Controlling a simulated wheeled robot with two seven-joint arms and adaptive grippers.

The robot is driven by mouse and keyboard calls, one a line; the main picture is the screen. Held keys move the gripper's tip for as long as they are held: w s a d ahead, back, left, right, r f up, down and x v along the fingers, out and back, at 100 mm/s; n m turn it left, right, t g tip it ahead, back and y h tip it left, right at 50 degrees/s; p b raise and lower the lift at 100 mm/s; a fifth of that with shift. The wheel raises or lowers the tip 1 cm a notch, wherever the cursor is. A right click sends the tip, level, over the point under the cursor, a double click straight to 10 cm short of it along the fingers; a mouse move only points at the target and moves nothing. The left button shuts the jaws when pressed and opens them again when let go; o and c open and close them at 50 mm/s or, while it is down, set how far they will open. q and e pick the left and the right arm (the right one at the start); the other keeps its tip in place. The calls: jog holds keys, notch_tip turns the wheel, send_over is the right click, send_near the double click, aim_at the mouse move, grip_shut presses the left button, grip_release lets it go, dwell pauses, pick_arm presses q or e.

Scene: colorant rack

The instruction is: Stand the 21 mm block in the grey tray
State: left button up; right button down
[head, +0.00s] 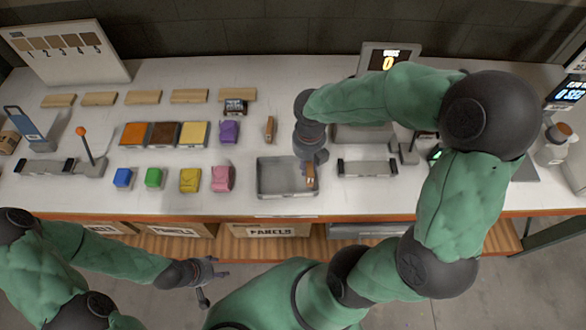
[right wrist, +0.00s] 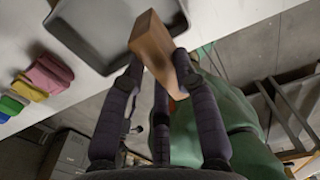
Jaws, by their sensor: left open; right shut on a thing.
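A brown wooden block (head: 311,176) is in my right gripper (head: 310,165), at the right end of the grey tray (head: 284,178) in the head view. In the right wrist view the same block (right wrist: 153,42) sits between the dark fingers, tilted in the picture, with its upper end over the tray's edge (right wrist: 75,40). I cannot tell whether it touches the tray. The rest of the tray looks empty. My left gripper (head: 212,273) is open and empty, low in front of the table. Another small wooden block (head: 270,129) stands behind the tray.
The table's front edge runs just before the tray.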

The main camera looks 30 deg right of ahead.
jog(key=w+f, duration=0.2)
jog(key=f, duration=0.1)
jog(key=w+a+f+b, duration=0.1)
jog(key=w+f, duration=0.1)
jog(key=f, duration=0.1)
jog(key=shift+w+a, duration=0.1)
jog(key=shift+w, duration=0.3)
jog(key=shift+f+b, duration=0.65)
jog(key=shift+f, duration=0.85)
jog(key=shift+f, duration=0.15)
jog(key=c, duration=0.9)
grip_release()
jog(key=shift+c, duration=0.2)
notch_tip(320, 180, up, 12)
jog(key=p, duration=0.2)
jog(key=shift+p, duration=0.4)
